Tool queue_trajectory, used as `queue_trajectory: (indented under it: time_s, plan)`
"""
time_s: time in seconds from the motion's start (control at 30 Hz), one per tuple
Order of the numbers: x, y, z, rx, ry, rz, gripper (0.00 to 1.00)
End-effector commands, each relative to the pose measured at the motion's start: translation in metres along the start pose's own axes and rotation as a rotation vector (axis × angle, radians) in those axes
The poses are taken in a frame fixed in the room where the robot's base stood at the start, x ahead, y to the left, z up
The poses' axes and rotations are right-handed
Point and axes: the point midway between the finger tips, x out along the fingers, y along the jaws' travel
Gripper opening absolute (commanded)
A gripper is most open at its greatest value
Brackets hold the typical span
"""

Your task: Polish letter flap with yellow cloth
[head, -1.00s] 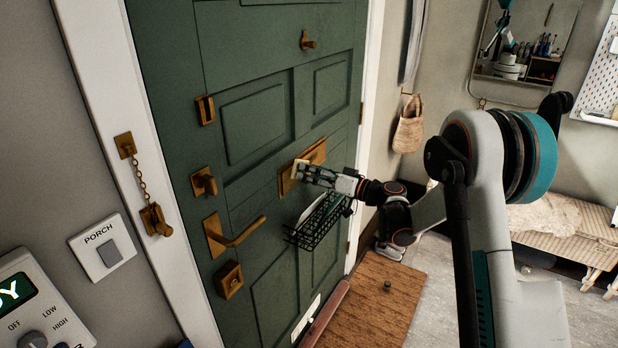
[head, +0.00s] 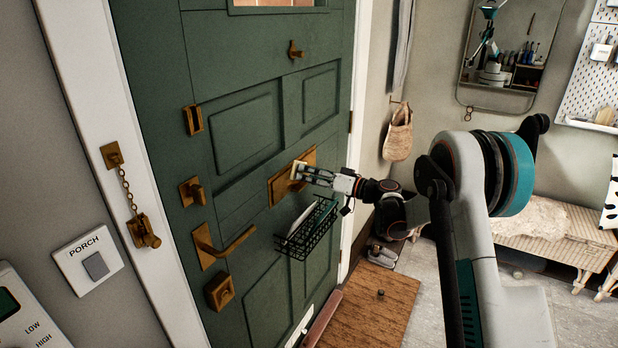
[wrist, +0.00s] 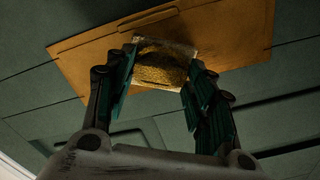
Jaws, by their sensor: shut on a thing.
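The brass letter flap (head: 281,184) is set in the middle of the green door (head: 243,148). In the wrist view the flap (wrist: 240,35) spans the upper part of the picture. My gripper (head: 302,172) is at the flap's face, near its middle. In the wrist view its two fingers (wrist: 156,92) are shut on the yellow cloth (wrist: 160,70), a folded pad with pale edges. The cloth (head: 297,170) shows as a small pale piece against the flap in the head view. It appears to touch the flap, but the exact contact is hidden.
A black wire basket (head: 308,229) hangs on the door just below my gripper. A brass lever handle (head: 222,246), knobs and a door chain (head: 126,191) are to the left. A doormat (head: 370,308) lies on the floor. A wicker bench (head: 560,250) stands at the right.

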Motion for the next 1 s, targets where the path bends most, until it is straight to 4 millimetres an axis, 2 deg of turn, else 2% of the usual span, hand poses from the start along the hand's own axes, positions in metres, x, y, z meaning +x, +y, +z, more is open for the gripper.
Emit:
queue_trajectory:
  time_s: [0.3,0.57,1.0]
  plan:
    - [0.000,0.022,-0.012,0.000,0.000,0.000,0.30]
    - [0.000,0.030,-0.016,0.000,0.000,0.000,0.30]
    - [0.001,0.056,-0.032,0.000,0.000,0.000,0.30]
